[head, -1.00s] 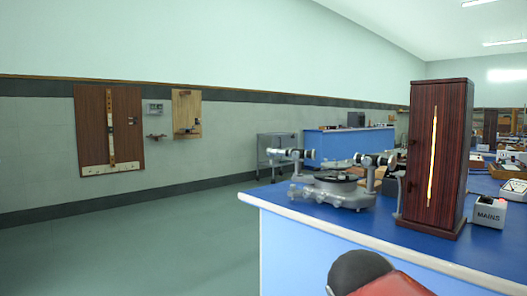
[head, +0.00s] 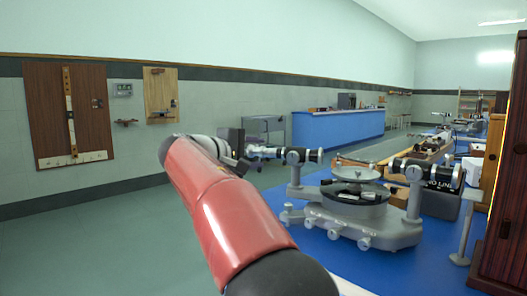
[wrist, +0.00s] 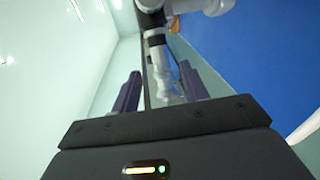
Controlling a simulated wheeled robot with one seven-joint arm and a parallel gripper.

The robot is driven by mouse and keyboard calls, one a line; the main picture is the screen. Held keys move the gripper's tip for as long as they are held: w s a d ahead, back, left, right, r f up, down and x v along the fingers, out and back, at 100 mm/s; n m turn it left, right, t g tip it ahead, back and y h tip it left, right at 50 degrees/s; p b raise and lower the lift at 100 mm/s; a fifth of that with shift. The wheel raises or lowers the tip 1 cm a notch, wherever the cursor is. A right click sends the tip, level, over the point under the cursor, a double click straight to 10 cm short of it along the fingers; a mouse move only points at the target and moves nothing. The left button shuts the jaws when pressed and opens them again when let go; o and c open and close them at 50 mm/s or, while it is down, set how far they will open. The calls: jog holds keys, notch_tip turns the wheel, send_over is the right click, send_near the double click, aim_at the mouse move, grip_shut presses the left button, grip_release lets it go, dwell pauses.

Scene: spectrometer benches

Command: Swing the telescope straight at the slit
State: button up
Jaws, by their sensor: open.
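The grey spectrometer (head: 365,222) stands on the blue bench. Its telescope (head: 298,156), a grey and black tube, sticks out to the left of the round table (head: 357,173). The collimator (head: 425,172) sticks out to the right, towards the tall lamp housing with its bright slit (head: 503,135). I cannot tell whether the two tubes line up. My gripper (head: 238,154) is at the telescope's left end, partly hidden by my red arm. In the wrist view my gripper (wrist: 160,74) has its fingers apart, with the telescope (wrist: 158,55) showing between and beyond them; contact is unclear.
The wooden lamp housing (head: 508,215) stands close at the right edge. A dark box and wooden trays (head: 437,150) lie behind the collimator. A grey trolley (head: 264,130) and another blue bench (head: 338,126) stand farther back. The floor at left is clear.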

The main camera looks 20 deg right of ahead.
aim_at(268, 153)
jog(key=x, duration=0.6)
jog(key=shift+d+f, duration=0.1)
jog(key=shift+d, duration=0.1)
grip_shut()
